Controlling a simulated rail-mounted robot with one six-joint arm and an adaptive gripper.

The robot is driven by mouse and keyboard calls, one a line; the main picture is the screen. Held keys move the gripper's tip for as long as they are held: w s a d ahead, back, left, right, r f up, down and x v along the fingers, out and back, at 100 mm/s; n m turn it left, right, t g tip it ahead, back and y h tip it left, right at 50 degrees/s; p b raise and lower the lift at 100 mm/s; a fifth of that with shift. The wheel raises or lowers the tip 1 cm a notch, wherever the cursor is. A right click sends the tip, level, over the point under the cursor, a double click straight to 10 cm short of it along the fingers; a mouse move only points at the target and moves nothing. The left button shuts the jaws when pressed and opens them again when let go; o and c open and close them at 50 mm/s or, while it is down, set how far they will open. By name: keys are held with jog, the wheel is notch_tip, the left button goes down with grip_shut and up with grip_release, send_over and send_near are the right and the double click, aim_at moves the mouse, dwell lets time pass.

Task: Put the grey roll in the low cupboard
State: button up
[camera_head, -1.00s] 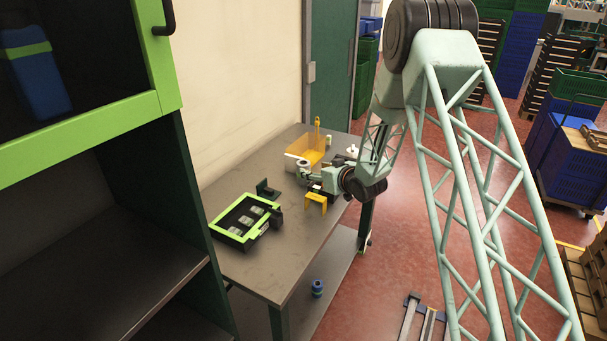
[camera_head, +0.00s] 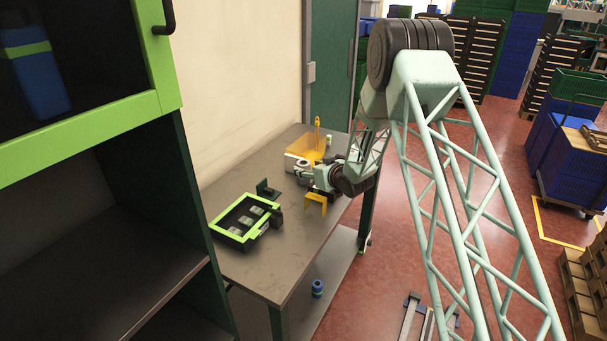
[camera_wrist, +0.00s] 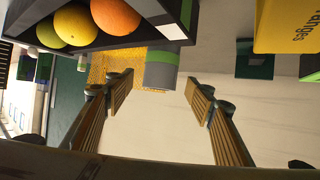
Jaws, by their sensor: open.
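A grey roll with a green band (camera_wrist: 163,68) shows in the wrist view, just beyond and between the fingertips of my gripper (camera_wrist: 158,97). The fingers are spread wide, with nothing between them, and I see no contact with the roll. In the head view my gripper (camera_head: 306,174) is low over the far part of the table; the roll cannot be made out there. A tall cabinet stands at the left, with an open lower compartment (camera_head: 110,270) under a green-framed door (camera_head: 90,140). I cannot tell whether this compartment is the low cupboard.
The table (camera_head: 270,265) holds a green-rimmed black tray (camera_head: 216,232), a yellow bracket (camera_head: 316,199) and an orange-yellow box (camera_head: 305,147). In the wrist view, a dark crate (camera_wrist: 150,40) holds several fruits, beside a yellow box with lettering (camera_wrist: 285,25). The table's near part is clear.

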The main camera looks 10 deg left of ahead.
jog(key=shift+x, duration=2.6)
jog(key=shift+f, duration=0.15)
jog(key=shift+c, duration=0.2)
jog(key=c, duration=1)
